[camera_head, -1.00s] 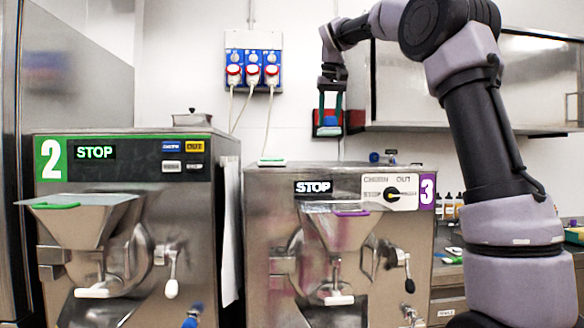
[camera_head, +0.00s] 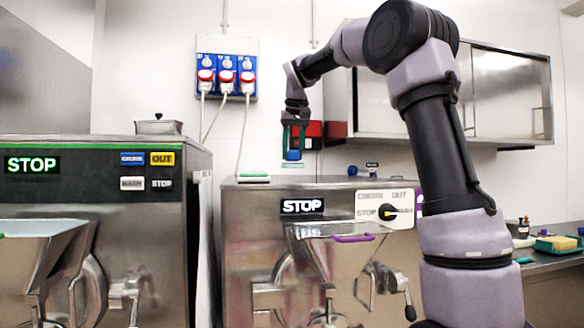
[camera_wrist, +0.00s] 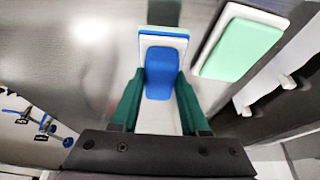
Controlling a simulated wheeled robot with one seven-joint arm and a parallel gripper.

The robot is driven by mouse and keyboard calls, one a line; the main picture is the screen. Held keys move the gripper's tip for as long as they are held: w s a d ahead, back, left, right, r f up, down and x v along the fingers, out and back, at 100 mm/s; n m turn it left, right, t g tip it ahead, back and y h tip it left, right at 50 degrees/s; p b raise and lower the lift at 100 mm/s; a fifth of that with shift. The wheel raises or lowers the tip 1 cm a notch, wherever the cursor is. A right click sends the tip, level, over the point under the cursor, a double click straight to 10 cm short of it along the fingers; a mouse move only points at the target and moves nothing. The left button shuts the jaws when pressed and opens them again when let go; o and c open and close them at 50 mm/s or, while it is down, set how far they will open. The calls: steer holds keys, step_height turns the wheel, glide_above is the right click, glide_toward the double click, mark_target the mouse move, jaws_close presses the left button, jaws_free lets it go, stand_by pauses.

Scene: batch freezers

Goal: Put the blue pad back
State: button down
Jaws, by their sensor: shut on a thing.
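The blue pad (camera_head: 292,156) has a blue grip on a pale, flat base. My gripper (camera_head: 292,145) has green fingers pointing down and holds it upright, just above the top of machine 3 (camera_head: 330,183). In the wrist view the blue pad (camera_wrist: 165,70) sits between my green fingers, its white base edge showing beyond the blue grip. I cannot tell whether its base touches the metal top.
A green-topped white pad (camera_head: 254,177) lies on machine 3's top, left of my gripper; it also shows in the wrist view (camera_wrist: 242,45). A blue-knobbed item (camera_head: 353,170) stands to the right. A red box (camera_head: 312,133) hangs behind.

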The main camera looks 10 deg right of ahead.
steer(key=shift+f, duration=2.05)
steer(key=shift+c, duration=2)
jaws_free()
steer(key=v, duration=1.1)
glide_toward(293, 164)
steer(key=s+d+f, duration=0.2)
steer(key=s+d, duration=0.1)
steer(key=s, duration=0.3)
steer(key=s+d+f+m+t+y, duration=0.2)
steer(key=s+d+f+m, duration=0.1)
steer(key=s+f, duration=1.5)
steer(key=shift+d+m+t, duration=0.3)
steer(key=shift+m, duration=0.3)
